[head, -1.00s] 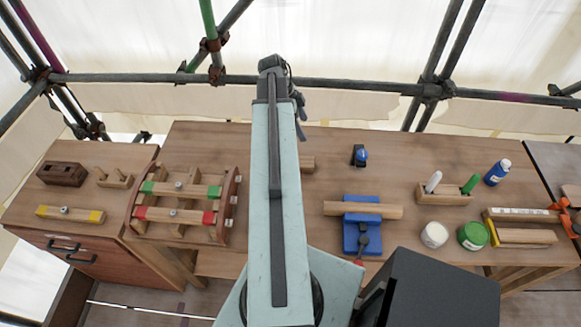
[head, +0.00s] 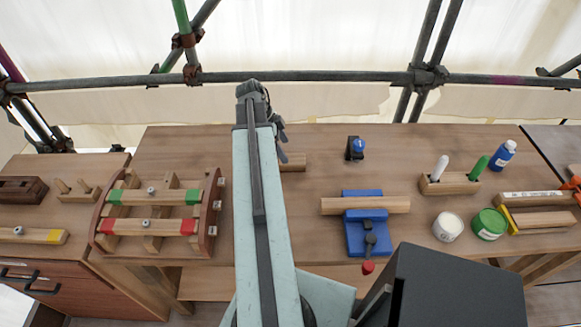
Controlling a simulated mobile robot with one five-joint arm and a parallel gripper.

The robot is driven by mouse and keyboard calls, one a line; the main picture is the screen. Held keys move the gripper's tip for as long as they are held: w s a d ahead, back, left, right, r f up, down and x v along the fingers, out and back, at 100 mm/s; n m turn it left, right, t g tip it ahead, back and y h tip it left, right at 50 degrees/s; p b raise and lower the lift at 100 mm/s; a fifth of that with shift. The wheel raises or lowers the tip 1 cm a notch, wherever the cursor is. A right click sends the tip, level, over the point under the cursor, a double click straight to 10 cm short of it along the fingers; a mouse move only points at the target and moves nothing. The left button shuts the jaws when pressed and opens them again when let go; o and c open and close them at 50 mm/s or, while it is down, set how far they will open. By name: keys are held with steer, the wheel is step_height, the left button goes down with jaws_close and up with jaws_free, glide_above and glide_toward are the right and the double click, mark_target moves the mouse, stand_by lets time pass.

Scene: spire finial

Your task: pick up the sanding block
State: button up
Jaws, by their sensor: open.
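A small plain wooden block (head: 293,162) lies on the workbench just right of my arm, with its left part hidden behind the arm. It may be the sanding block, but I cannot make out an abrasive face. My gripper (head: 279,132) shows as dark parts at the far end of my raised arm, mostly hidden by the arm.
Scaffold pipes (head: 330,77) cross behind.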

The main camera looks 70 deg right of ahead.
mark_target(291, 158)
steer(key=b+x, duration=0.2)
steer(key=shift+f, duration=0.35)
steer(key=b+x, duration=0.4)
steer(key=x, duration=0.1)
steer(key=shift+s+d+b, duration=0.15)
steer(key=shift+d+b, duration=0.05)
steer(key=shift+b, duration=0.2)
steer(key=shift+r, duration=0.15)
steer(key=shift+f, duration=0.25)
steer(key=c, duration=1.6)
steer(key=shift+o, duration=0.2)
step_height(291, 158, up, 11)
steer(key=p, duration=1)
steer(key=shift+f, duration=0.15)
